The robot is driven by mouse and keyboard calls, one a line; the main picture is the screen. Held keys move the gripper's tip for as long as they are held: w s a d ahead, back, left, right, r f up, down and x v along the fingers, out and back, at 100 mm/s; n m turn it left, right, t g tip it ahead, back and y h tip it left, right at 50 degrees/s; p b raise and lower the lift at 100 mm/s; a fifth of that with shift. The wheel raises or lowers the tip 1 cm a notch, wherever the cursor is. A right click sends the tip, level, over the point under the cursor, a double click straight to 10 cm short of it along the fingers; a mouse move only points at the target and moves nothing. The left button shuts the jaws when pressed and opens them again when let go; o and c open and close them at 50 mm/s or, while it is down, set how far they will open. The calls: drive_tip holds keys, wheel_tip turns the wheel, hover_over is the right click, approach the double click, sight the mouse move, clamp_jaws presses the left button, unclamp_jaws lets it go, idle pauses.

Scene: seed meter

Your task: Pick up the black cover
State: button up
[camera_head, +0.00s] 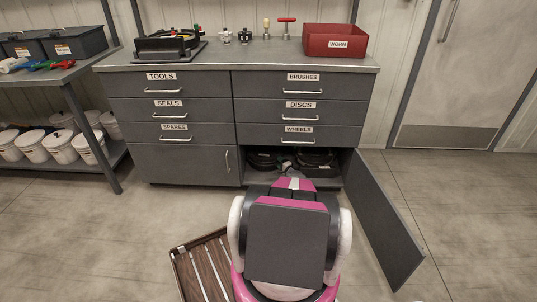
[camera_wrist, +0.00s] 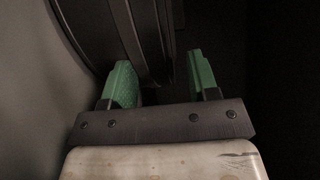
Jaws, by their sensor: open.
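Black round parts lie inside the open lower-right cabinet compartment in the head view, one at the left (camera_head: 262,160) and one at the right (camera_head: 316,158). I cannot tell which is the black cover. In the wrist view, a large dark part with a curved, ridged rim (camera_wrist: 148,35) fills the upper left and middle. My gripper (camera_wrist: 161,80) is open, with its two green fingers apart. The rim reaches down between the fingers, close to the left one; I cannot tell whether they touch. In the head view my arm mostly hides the gripper at the compartment.
The cabinet door (camera_head: 383,222) stands open at the right of my arm. Closed drawers are above the compartment. A slatted wooden crate (camera_head: 178,272) is on the floor at the left. On the worktop are a red WORN bin (camera_head: 334,42) and a black device (camera_head: 170,46).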

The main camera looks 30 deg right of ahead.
drive_tip(key=shift+w, duration=0.1)
clamp_jaws()
